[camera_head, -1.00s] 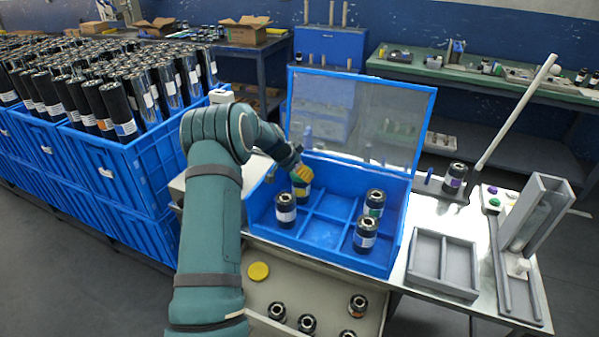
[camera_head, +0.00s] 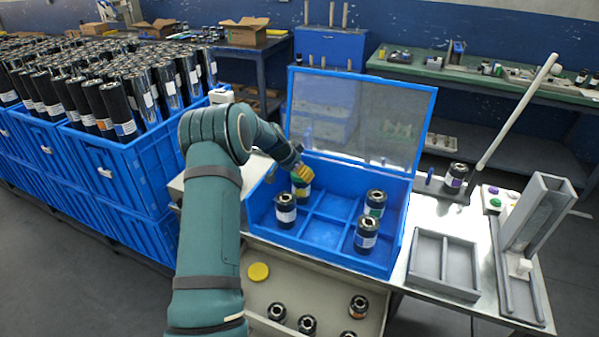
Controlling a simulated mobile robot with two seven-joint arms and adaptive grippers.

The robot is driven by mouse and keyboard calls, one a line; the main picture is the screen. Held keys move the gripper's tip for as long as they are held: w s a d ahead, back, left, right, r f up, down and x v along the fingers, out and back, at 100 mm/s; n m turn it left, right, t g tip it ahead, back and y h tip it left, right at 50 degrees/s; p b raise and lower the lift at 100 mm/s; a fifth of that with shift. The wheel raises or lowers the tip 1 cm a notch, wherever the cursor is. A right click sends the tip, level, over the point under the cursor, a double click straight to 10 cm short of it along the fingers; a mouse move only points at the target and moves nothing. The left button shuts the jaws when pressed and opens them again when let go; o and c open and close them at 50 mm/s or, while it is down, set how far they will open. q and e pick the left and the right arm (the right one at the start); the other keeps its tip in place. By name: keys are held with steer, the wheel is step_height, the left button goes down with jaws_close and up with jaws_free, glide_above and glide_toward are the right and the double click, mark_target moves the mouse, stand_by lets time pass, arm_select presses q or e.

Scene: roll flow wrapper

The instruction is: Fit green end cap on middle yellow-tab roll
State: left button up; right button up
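The roll with the yellow tab (camera_head: 301,192) stands upright in the back left compartment of the blue box (camera_head: 325,234). My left gripper (camera_head: 303,174), with yellow fingers, is right over its top. A bit of green, apparently the green end cap (camera_head: 297,178), shows between the fingers and the roll top. The fingers hide most of it, so I cannot tell whether it is seated or whether the fingers are shut on it. Another green cap (camera_head: 494,203) lies on a small tray at the right. My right gripper is out of view.
The box also holds a white-label roll (camera_head: 286,209), a green-label roll (camera_head: 375,203) and a blue-label roll (camera_head: 366,235). Its clear lid (camera_head: 365,115) stands open behind. A purple-label roll (camera_head: 455,179) stands on a fixture. An open drawer (camera_head: 335,293) with several short rolls is in front.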

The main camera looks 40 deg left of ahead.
arm_select(q)
steer(key=shift+f, duration=0.55)
steer(key=o, duration=0.5)
steer(key=shift+r, duration=0.1)
steer(key=shift+p+v, duration=0.55)
steer(key=shift+v, duration=4.9)
